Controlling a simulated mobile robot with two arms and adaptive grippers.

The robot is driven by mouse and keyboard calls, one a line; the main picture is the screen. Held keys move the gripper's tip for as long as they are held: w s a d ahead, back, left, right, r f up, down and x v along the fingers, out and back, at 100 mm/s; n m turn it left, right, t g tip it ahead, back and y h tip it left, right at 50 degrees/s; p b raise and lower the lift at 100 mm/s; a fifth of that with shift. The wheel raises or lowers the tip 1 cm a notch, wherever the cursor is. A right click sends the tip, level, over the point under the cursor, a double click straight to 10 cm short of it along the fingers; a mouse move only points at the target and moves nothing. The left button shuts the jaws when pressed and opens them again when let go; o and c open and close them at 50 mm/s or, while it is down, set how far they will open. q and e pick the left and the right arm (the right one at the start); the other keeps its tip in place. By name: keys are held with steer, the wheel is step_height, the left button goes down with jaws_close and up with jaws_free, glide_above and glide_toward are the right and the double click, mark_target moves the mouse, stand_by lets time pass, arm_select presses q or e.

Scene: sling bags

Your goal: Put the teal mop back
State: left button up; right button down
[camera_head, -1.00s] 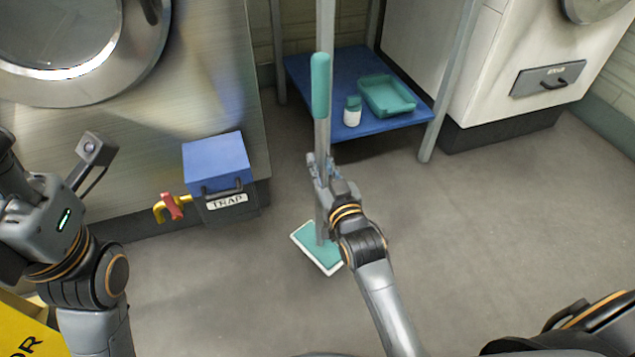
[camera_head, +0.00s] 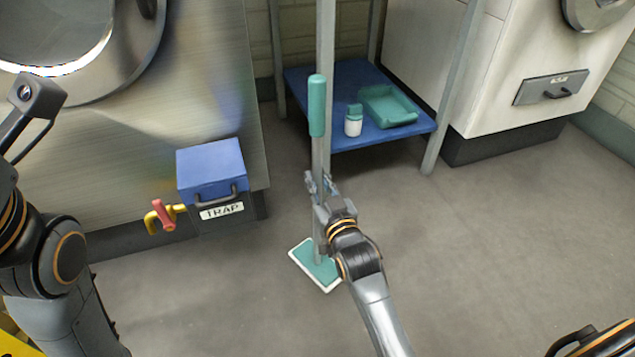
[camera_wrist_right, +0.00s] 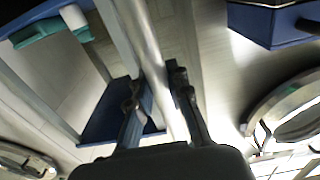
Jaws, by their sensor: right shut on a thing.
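The teal mop (camera_head: 317,107) stands upright in the middle of the head view, with a teal grip on its grey pole and a flat teal head with a white edge (camera_head: 313,268) at floor level. My right gripper (camera_head: 320,184) is shut on the pole below the teal grip. In the right wrist view the pole (camera_wrist_right: 160,70) runs between the two fingers (camera_wrist_right: 157,90). My left arm shows at the left edge of the head view, but its gripper fingers are out of the picture.
A blue shelf (camera_head: 350,88) behind the mop holds a teal tray (camera_head: 388,107) and a small white bottle with a teal cap (camera_head: 353,120). A blue-lidded trap box (camera_head: 211,170) with a yellow-and-red valve (camera_head: 163,216) stands left. Open floor (camera_head: 500,240) lies right.

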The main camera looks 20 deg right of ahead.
steer(key=c, duration=1.3)
jaws_free()
steer(key=shift+f, duration=0.15)
